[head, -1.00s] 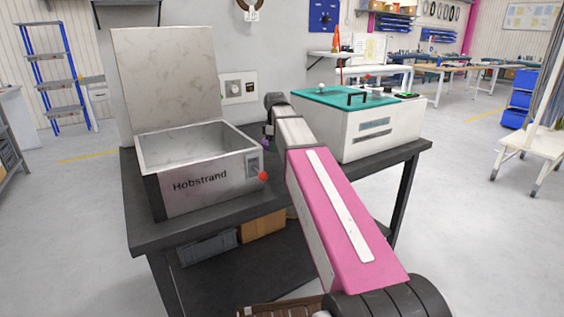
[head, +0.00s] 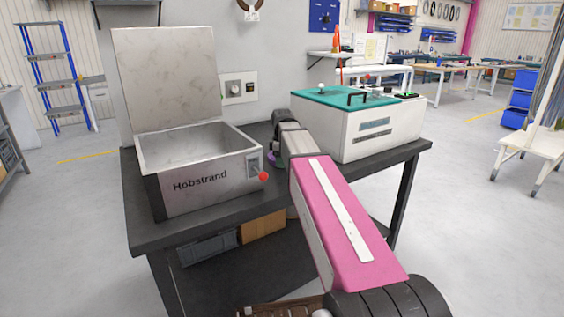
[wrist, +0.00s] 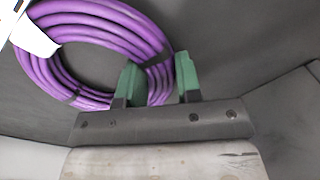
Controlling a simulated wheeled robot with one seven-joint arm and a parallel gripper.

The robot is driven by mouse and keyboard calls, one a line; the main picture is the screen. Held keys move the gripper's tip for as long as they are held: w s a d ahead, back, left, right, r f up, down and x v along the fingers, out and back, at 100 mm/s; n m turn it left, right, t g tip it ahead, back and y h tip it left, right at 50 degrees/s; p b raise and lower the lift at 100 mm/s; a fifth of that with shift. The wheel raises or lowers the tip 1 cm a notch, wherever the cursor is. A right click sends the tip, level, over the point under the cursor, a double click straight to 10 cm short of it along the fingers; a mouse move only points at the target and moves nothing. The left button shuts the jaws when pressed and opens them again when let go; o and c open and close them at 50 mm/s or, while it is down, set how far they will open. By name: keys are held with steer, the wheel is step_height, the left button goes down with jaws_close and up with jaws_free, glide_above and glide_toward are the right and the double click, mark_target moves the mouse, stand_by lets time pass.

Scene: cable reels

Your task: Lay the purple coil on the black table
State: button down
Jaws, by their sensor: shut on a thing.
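The purple coil (wrist: 120,30) is a ring of several cable turns with dark ties, and fills the upper left of the wrist view. My gripper (wrist: 158,82) has green fingers, one on each side of the coil's near right part, and is shut on it. In the head view, only a small purple bit of the coil (head: 272,157) shows beside my wrist; my arm hides the rest. The black table (head: 225,207) is under it. I cannot tell whether the coil touches the tabletop.
An open grey Hobstrand box (head: 200,185) stands on the table left of my gripper. A white machine with a teal lid (head: 375,135) stands to the right. A red knob (head: 264,176) sticks out from the box. A white piece (wrist: 35,38) overlaps the coil's left part.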

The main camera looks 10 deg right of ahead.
steer(key=c, duration=0.8)
jaws_free()
step_height(320, 180, up, 12)
